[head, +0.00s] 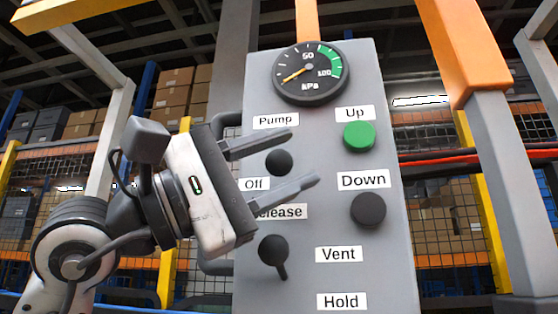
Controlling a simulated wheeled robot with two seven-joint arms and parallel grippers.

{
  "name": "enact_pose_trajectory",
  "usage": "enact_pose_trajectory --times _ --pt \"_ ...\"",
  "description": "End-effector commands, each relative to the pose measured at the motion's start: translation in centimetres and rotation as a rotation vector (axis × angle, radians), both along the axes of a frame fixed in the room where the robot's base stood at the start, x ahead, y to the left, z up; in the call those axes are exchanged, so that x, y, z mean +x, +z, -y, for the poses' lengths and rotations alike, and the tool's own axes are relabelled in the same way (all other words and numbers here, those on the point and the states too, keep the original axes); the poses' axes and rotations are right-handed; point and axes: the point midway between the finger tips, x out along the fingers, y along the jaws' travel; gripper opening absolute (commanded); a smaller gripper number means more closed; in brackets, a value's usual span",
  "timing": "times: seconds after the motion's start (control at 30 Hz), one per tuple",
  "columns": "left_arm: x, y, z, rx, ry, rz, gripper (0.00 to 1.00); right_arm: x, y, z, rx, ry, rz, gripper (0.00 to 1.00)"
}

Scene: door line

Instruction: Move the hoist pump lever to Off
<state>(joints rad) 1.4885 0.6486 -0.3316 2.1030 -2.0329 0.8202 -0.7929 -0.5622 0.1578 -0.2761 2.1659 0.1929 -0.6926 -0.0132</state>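The grey control panel (330,225) stands upright in front of me. The pump lever's round black hub (279,162) sits between the "Pump" label (276,121) and the "Off" label (254,184). I see no handle on it; the upper finger may hide one, so I cannot tell its position. My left gripper (305,156) is open, one finger above the hub and one below it in the picture. I cannot tell whether either finger touches the lever. My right gripper is not in view.
Below is a second black lever (273,250), handle down, by the partly covered "Release" label (284,212). To the right are a green "Up" button (359,136) and a black "Down" button (368,210). A kPa gauge (310,73) tops the panel.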

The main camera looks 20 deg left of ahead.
Motion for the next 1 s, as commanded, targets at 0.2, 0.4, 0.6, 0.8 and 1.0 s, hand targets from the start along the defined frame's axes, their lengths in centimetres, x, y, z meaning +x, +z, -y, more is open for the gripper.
enact_pose_trajectory --times 0.2,0.4,0.6,0.8,1.0 --pt "0.0 0.0 0.0 -0.002 0.001 -0.001 0.43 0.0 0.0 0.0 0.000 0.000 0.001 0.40" --pt "-0.7 -0.9 -1.3 -0.001 0.004 -0.001 0.43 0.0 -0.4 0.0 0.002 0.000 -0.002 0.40" --pt "-3.0 -3.2 -4.5 0.000 0.007 -0.002 0.43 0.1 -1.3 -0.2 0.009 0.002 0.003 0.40" --pt "-5.4 -5.5 -8.0 0.001 0.006 -0.003 0.43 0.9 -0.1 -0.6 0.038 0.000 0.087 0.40" --pt "-7.2 -7.0 -10.5 -0.002 0.002 -0.002 0.43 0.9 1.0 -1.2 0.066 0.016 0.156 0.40"
